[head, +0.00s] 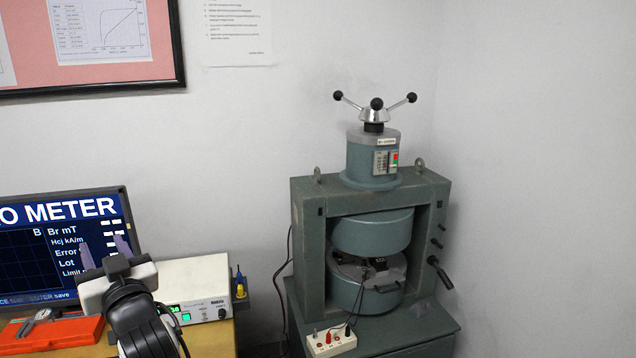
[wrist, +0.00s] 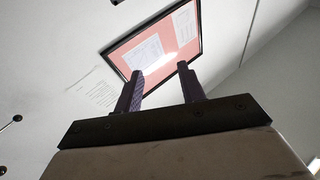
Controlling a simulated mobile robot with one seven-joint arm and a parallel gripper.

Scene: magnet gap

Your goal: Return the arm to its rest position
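My gripper (head: 105,248) is at the lower left of the head view, raised in front of the monitor (head: 68,245) and beside the white meter box (head: 196,288). Its two purple fingers point upward and stand apart with nothing between them. In the wrist view the fingers of my gripper (wrist: 158,88) also show apart and empty, against the wall and the framed red board (wrist: 128,57). My arm rises from the bottom edge of the head view and hides part of the monitor and bench.
The green magnet press (head: 305,238) stands at the right, with a three-knob handle (head: 376,104) on top and a dark object in its gap. A white terminal box (head: 331,342) sits at its base. An orange case (head: 50,334) lies on the wooden bench (head: 212,340) at lower left.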

